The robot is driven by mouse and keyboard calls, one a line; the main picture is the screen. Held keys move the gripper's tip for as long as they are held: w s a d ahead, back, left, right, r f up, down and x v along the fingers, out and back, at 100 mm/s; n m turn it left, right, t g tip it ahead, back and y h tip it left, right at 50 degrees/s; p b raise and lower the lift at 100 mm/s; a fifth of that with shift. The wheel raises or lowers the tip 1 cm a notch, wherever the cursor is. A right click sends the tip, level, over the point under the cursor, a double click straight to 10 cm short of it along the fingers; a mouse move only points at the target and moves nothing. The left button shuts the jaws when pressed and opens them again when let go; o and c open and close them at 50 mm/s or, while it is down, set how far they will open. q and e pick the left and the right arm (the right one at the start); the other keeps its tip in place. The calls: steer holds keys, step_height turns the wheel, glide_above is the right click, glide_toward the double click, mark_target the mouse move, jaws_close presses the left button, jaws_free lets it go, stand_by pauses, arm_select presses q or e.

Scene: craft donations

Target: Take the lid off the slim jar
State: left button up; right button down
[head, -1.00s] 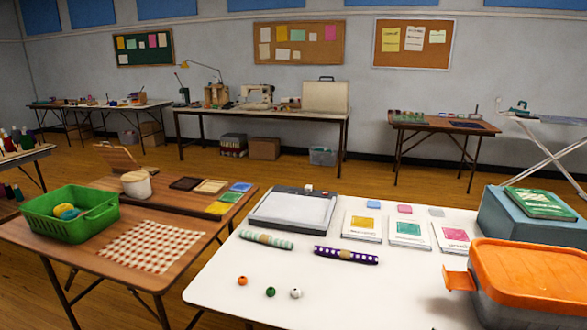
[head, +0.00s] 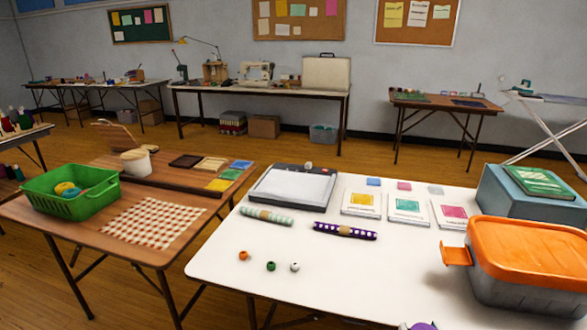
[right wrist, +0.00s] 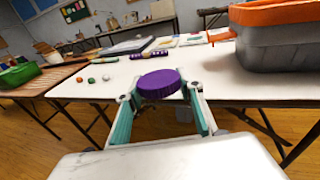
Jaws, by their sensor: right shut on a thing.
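My right gripper (right wrist: 160,92) is shut on a round purple lid (right wrist: 158,82) with a ridged rim, held between its two fingers in the right wrist view. The lid also shows as a small purple piece at the bottom edge of the head view (head: 420,326). I cannot see a slim jar body under the lid, so I cannot tell whether the lid is on a jar. The lid appears in front of the near edge of the white table (head: 330,270). My left gripper is not in view.
An orange-lidded grey bin (head: 530,270) stands on the white table's right, beside a blue box (head: 530,208). Small beads (head: 270,266), patterned rolls (head: 345,231) and cards lie farther back. The table's near middle is clear. A green basket (head: 70,192) is on the wooden table.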

steer(key=r+p, duration=0.2)
steer(key=r, duration=0.3)
steer(key=shift+w+p, duration=0.25)
steer(key=shift+p, duration=0.15)
step_height(320, 180, up, 2)
steer(key=shift+r+t+p, duration=0.25)
steer(key=shift+t+p, duration=0.15)
steer(key=shift+p, duration=0.4)
steer(key=shift+r+p, duration=0.35)
steer(key=shift+r, duration=0.15)
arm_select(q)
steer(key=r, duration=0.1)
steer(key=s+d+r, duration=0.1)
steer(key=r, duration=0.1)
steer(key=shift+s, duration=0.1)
